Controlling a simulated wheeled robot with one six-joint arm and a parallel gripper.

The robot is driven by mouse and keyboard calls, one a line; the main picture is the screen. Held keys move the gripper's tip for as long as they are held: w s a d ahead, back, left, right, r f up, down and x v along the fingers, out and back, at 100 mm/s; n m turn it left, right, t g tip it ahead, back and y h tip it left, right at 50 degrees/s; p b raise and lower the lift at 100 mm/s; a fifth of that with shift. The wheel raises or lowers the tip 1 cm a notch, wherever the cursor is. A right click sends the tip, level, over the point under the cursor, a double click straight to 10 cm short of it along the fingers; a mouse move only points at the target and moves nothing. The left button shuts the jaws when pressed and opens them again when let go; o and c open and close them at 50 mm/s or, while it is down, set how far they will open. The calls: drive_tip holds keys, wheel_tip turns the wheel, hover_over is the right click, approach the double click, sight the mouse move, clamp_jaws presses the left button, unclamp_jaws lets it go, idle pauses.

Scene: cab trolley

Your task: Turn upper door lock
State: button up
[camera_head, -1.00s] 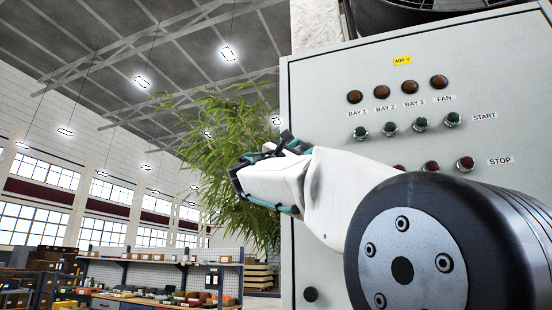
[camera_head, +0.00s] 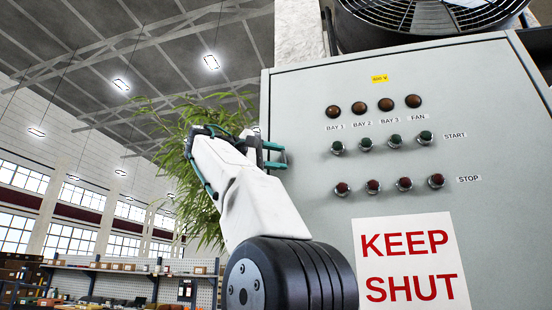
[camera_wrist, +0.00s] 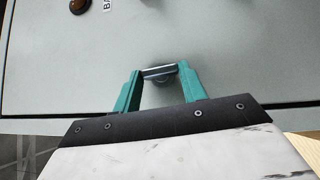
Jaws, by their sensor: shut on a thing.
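The grey cabinet door (camera_head: 310,200) fills the right of the head view. The upper door lock (camera_wrist: 160,73), a small metallic bar on a round dark base, shows near the door's edge in the wrist view. My gripper (camera_wrist: 159,72) has its two teal fingers on either side of the bar and is shut on it. In the head view my gripper (camera_head: 277,155) is at the left edge of the cabinet, left of the button rows. The lock is hidden there.
The door carries brown lamps (camera_head: 386,104), green start buttons (camera_head: 394,141), red stop buttons (camera_head: 404,184) and a KEEP SHUT sign (camera_head: 412,264). A fan (camera_head: 425,15) sits on top. A leafy plant (camera_head: 175,160) stands behind my arm on the left.

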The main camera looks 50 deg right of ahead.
drive_tip(key=shift+m+y, duration=0.4)
idle(0.4)
drive_tip(key=o, duration=1)
drive_tip(key=shift+r, duration=0.1)
drive_tip(key=v, duration=0.7)
drive_tip(key=shift+w+a, duration=0.1)
drive_tip(key=shift+a, duration=0.25)
